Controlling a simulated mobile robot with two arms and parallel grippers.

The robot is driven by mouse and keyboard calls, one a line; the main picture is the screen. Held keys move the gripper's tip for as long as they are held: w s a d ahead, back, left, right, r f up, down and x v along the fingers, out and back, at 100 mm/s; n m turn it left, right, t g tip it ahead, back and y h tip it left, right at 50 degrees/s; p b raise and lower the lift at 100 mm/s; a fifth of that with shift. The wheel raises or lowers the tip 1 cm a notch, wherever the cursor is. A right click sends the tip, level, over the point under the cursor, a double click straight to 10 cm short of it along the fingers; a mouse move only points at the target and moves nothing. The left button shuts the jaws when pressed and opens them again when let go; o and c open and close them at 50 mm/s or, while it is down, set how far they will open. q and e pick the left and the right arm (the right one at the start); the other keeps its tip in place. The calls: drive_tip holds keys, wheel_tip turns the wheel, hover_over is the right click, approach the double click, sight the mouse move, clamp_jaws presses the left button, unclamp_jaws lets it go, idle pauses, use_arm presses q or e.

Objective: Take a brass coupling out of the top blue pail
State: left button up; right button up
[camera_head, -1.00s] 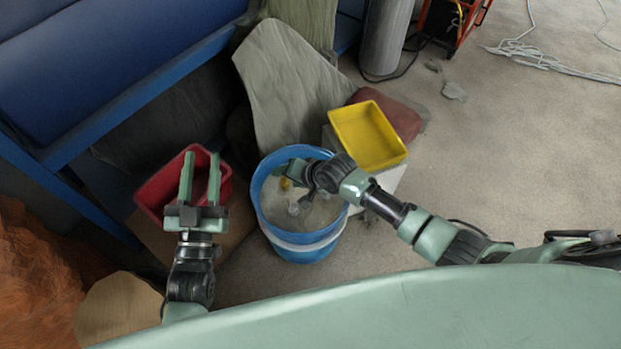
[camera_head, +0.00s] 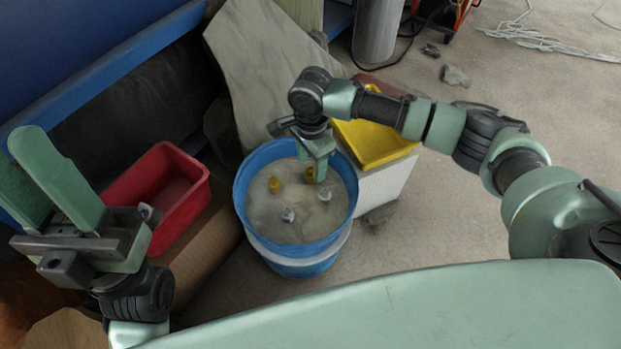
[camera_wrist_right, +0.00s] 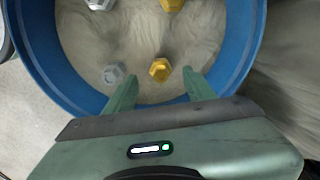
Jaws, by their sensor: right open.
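The blue pail (camera_head: 296,246) stands on the floor in the middle of the head view, with a pale bed inside. On the bed are two brass couplings, one at the left (camera_head: 275,184) and one farther back (camera_head: 310,174), and two silvery fittings. My right gripper (camera_head: 319,177) is open and points down into the pail. In the right wrist view its fingertips (camera_wrist_right: 158,84) lie on either side of and just short of a brass coupling (camera_wrist_right: 160,69); I see no contact. My left gripper (camera_head: 14,152) is open and empty at the left.
A red bin (camera_head: 185,207) stands left of the pail on a cardboard box. A yellow tray (camera_head: 383,145) sits on a white box right of it, partly behind my right arm. A grey cloth (camera_head: 262,70) lies behind. Open floor is at the right.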

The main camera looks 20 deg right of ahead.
sight(311, 169)
drive_tip(key=shift+f+b, duration=0.6)
drive_tip(key=shift+f, duration=1)
clamp_jaws()
drive_tip(key=shift+w, duration=0.1)
drive_tip(key=shift+r, duration=0.2)
